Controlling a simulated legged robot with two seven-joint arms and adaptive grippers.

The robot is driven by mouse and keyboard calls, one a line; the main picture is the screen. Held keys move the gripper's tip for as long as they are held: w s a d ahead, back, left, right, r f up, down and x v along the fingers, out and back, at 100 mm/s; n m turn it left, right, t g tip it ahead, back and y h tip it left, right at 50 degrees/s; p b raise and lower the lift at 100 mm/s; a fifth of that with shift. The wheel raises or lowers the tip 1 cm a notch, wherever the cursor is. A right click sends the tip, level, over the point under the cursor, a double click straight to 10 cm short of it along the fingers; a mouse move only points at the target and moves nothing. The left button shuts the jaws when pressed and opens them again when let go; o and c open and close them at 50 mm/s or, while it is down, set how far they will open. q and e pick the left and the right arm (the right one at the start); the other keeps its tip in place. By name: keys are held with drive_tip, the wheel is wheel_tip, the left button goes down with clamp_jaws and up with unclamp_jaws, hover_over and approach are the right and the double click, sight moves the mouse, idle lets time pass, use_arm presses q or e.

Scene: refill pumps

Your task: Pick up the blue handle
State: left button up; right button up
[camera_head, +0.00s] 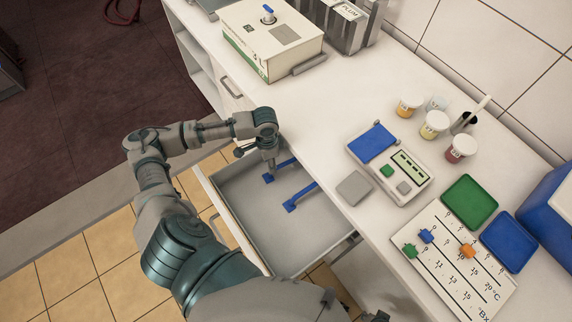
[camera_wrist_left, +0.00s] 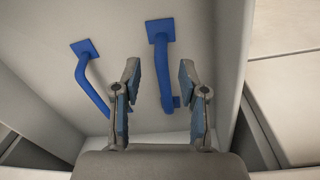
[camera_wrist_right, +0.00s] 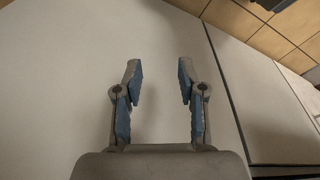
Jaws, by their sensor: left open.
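Two blue handles lie in the open grey drawer (camera_head: 235,210). One blue handle (camera_head: 285,165) is partly behind my left gripper (camera_head: 269,163); the other blue handle (camera_head: 302,196) lies to its lower right. My left gripper is open and points down over the drawer. In the left wrist view, one handle (camera_wrist_left: 161,62) shows in the gap between the open fingers (camera_wrist_left: 159,72), and whether they touch it I cannot tell. The other handle (camera_wrist_left: 88,80) is left of the fingers. My right gripper (camera_wrist_right: 158,68) is open and empty, facing a pale surface.
The drawer walls stand close around my left gripper. On the white counter (camera_head: 310,110) are a white box (camera_head: 290,50) with a blue-topped fitting, a scale (camera_head: 412,172), several jars, a green tray (camera_head: 469,201), a blue tray (camera_head: 509,241) and a marked board (camera_head: 460,280).

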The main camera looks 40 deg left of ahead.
use_arm(q)
drive_tip(key=shift+s+d+f, duration=0.1)
drive_tip(key=shift+d+f, duration=0.65)
drive_tip(key=shift+f, duration=0.25)
drive_tip(key=f+b, duration=0.1)
drive_tip(key=f, duration=0.1)
drive_tip(key=a+f+b, duration=0.1)
drive_tip(key=f, duration=0.2)
drive_tip(key=shift+a, duration=0.2)
drive_tip(key=shift+a+f, duration=0.2)
drive_tip(key=shift+d+r, duration=0.15)
drive_tip(key=shift+d, duration=0.15)
drive_tip(key=shift+c, duration=0.4)
drive_tip(key=shift+d+r, duration=0.1)
drive_tip(key=shift+d, duration=0.15)
clamp_jaws()
use_arm(e)
wheel_tip(320, 180, up, 6)
drive_tip(key=d, duration=0.1)
drive_tip(key=shift+s+r+t, duration=0.15)
drive_tip(key=shift+s+t, duration=0.15)
